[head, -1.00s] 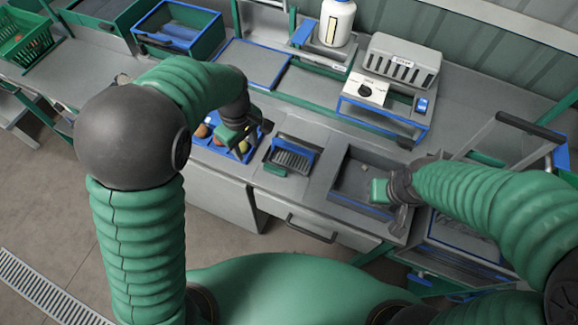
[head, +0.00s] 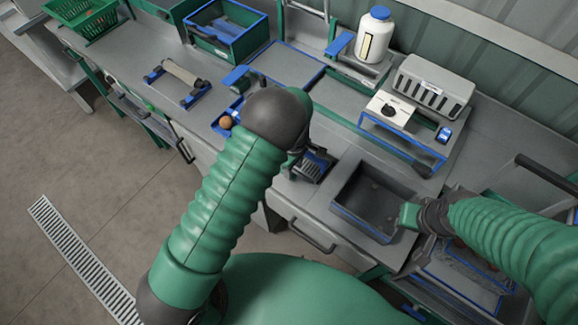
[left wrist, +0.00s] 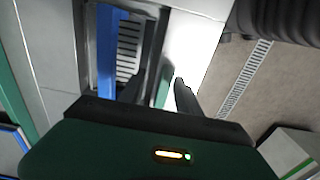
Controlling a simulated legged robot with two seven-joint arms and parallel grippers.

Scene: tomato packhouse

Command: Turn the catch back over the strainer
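The strainer (head: 313,165) is a dark slotted piece in the bench top, partly hidden by my left arm in the head view. In the left wrist view its pale slots (left wrist: 128,50) show beside a blue bar (left wrist: 106,50). A narrow green piece (left wrist: 164,85), which looks like the catch, stands between the fingers of my left gripper (left wrist: 168,88). The fingers are apart; I cannot tell whether either touches it. In the head view my left arm hides this gripper and the catch. My right gripper (head: 409,216) is at the right edge of the sink-like basin; its fingers are not clear.
The dark basin (head: 350,213) lies right of the strainer. A blue tray with a tomato (head: 226,122) is to the left, with a roller stand (head: 182,75) beyond. A white bottle (head: 373,40) and a dial unit (head: 390,112) stand behind. A drawer handle (head: 311,238) is in front.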

